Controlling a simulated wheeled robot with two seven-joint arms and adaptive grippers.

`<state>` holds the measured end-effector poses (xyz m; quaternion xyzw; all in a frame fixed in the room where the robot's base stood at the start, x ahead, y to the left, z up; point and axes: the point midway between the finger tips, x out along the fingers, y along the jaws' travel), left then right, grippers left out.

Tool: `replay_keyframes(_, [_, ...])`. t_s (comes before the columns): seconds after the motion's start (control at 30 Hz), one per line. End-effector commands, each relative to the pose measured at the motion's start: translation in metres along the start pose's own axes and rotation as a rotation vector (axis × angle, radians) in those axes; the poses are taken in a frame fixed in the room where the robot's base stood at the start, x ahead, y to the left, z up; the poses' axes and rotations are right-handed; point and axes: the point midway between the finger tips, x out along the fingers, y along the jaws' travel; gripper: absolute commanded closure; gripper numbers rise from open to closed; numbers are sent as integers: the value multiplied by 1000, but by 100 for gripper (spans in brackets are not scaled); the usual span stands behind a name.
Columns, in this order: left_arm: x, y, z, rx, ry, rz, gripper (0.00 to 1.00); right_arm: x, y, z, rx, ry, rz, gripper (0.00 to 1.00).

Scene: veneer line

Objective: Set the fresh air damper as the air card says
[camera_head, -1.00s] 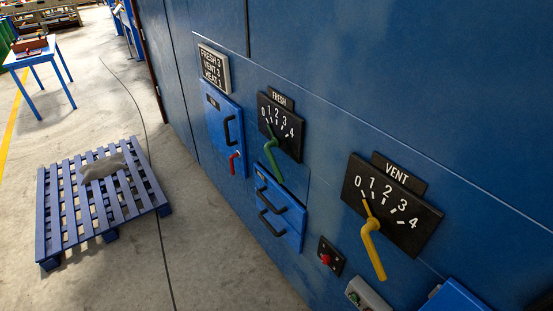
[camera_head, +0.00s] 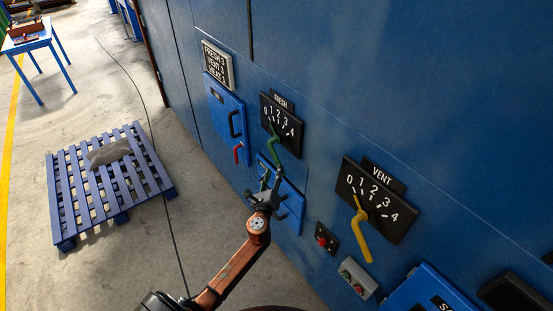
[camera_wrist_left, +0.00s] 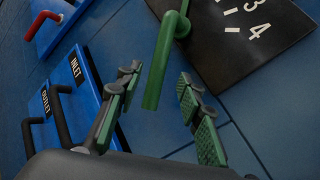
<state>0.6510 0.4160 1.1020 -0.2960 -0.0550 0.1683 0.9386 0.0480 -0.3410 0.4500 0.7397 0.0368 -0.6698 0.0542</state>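The air card (camera_head: 217,65) hangs on the blue wall; it lists FRESH, VENT and HEAT, and the FRESH figure looks like 3, though small. The FRESH dial (camera_head: 282,124) is a black plate marked 0 to 4. Its green lever (camera_head: 273,150) hangs down, with its upper end near the 0 and 1 marks. My left gripper (camera_head: 266,180) is just below the lever. In the left wrist view, its green-padded fingers (camera_wrist_left: 156,107) are open. The lever's free end (camera_wrist_left: 157,80) shows between them, with gaps on both sides. My right gripper is out of view.
The VENT dial (camera_head: 376,200) with a yellow lever (camera_head: 361,235) is to the right. A blue door with a red handle (camera_head: 238,153) is left; a blue INLET/OUTLET panel (camera_wrist_left: 75,110) is beside my gripper. A red button (camera_head: 322,241) sits lower. A pallet (camera_head: 70,190) lies on the floor.

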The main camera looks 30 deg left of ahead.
Motion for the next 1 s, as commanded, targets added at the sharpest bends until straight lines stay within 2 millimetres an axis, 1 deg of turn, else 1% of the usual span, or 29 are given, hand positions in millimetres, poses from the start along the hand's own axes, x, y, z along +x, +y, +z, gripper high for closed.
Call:
replay_keyframes(0.3, [49, 1, -1, -2, 1, 1, 66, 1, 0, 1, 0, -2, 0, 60])
replay_keyframes(0.43, [64, 2, -1, -2, 1, 2, 66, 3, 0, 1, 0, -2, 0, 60])
replay_keyframes(0.6, [71, 2, -2, -4, 2, 2, 66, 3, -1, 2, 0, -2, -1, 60])
replay_keyframes(0.83, [72, 2, -1, -4, 3, 2, 66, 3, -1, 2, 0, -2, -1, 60])
replay_keyframes(1.0, [71, 2, -1, -4, 3, 2, 77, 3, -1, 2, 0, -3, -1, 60])
